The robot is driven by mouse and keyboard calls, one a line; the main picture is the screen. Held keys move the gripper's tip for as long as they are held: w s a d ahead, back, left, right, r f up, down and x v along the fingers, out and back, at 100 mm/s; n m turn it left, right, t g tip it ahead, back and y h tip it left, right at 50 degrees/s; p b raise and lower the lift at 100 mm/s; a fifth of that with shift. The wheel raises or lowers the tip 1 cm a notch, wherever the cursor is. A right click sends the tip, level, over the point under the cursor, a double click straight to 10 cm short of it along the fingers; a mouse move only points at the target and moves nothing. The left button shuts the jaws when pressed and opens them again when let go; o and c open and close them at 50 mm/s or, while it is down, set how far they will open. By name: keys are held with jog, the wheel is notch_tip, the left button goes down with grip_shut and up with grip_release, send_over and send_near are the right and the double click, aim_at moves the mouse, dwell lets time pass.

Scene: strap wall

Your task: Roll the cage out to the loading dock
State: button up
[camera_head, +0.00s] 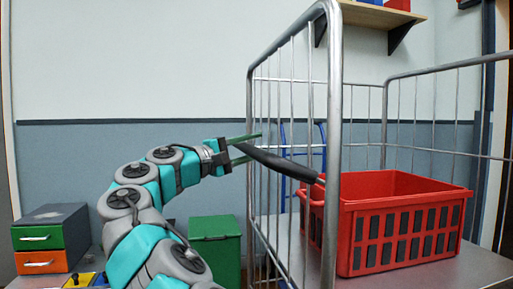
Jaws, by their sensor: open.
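The roll cage (335,110) stands at the right, a metal frame with thin wire bars and a grey base. A black handle (285,165) sticks out from its near left post towards my gripper. My gripper (250,149) is open at the cage's left side, with one green finger above the handle's end and one below it in the picture. I cannot tell whether the fingers touch the handle. A red crate (405,205) sits on the cage's base.
A blue frame (284,160) shows through the bars. A green box (214,250) and a small drawer unit (50,240) with green and orange fronts stand at the left. A wall shelf (385,14) hangs above the cage. The wall is close behind.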

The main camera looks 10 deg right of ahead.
jog(key=shift+w+d+r, duration=0.1)
jog(key=shift+w+d, duration=0.1)
jog(key=shift+d, duration=0.25)
grip_shut()
dwell(1.1)
